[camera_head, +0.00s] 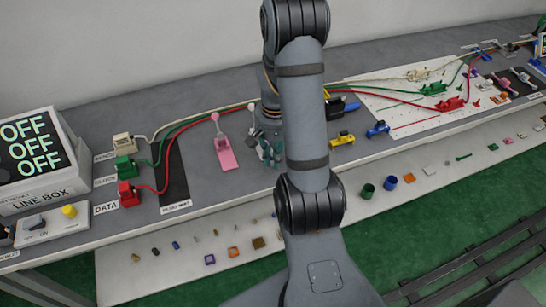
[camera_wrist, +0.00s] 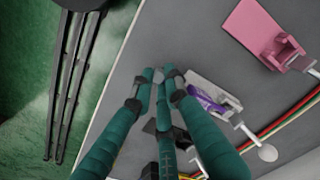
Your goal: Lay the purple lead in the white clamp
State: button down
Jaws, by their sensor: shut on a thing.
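The white clamp (camera_wrist: 226,92) lies beside my gripper in the wrist view. Its lever sticks out to the lower right and ends in a pale round knob (camera_wrist: 268,153). A short piece of the purple lead (camera_wrist: 203,98) shows between the clamp and my nearest finger. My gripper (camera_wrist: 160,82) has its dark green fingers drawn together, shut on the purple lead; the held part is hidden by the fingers. I cannot tell whether the lead rests in the clamp's jaw. In the head view my gripper (camera_head: 270,154) is low over the bench, partly behind my arm.
A pink clamp (camera_head: 226,155) stands left of my gripper, its lever up. Yellow (camera_head: 342,139) and blue clamps stand to the right. A lower shelf with small parts runs in front.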

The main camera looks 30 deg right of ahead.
jog(key=shift+f, duration=0.1)
jog(key=shift+f+b, duration=0.5)
jog(key=shift+b, duration=0.2)
jog(key=c, duration=1.7)
grip_release()
jog(key=shift+o, duration=0.6)
jog(key=o, duration=0.4)
